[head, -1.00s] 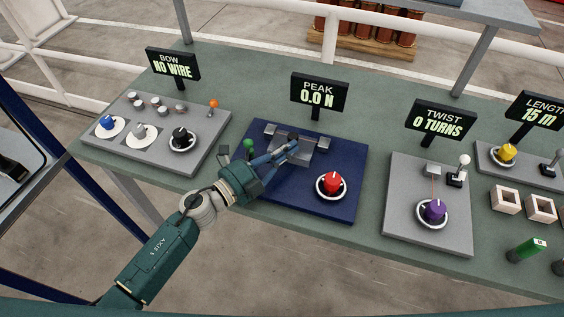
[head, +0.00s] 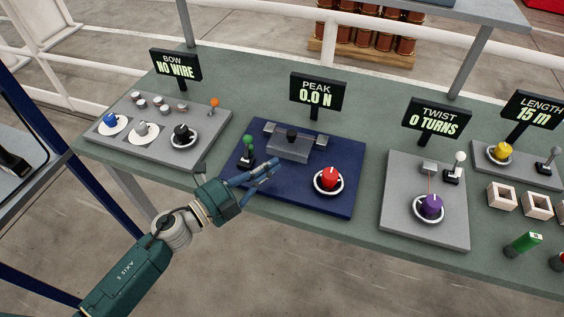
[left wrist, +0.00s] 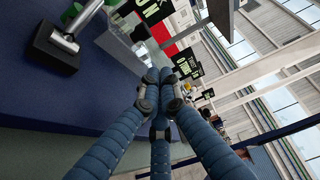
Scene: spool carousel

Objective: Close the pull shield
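The shield cannot be told apart clearly from the block in the head view; a clear, glass-like panel (left wrist: 118,47) shows in the left wrist view. My left gripper (head: 276,166) hovers above the plate's front-left part, in front of the block and apart from it. Its fingers (left wrist: 158,78) are drawn together with nothing visible between them. My right gripper is out of view.
A green-knobbed lever (head: 247,150) stands left of the block, and a red dial (head: 328,179) to its right. The lever's base (left wrist: 52,48) is close in the left wrist view. The PEAK sign (head: 318,92) behind reads 0.0 N. Grey stations flank the plate.

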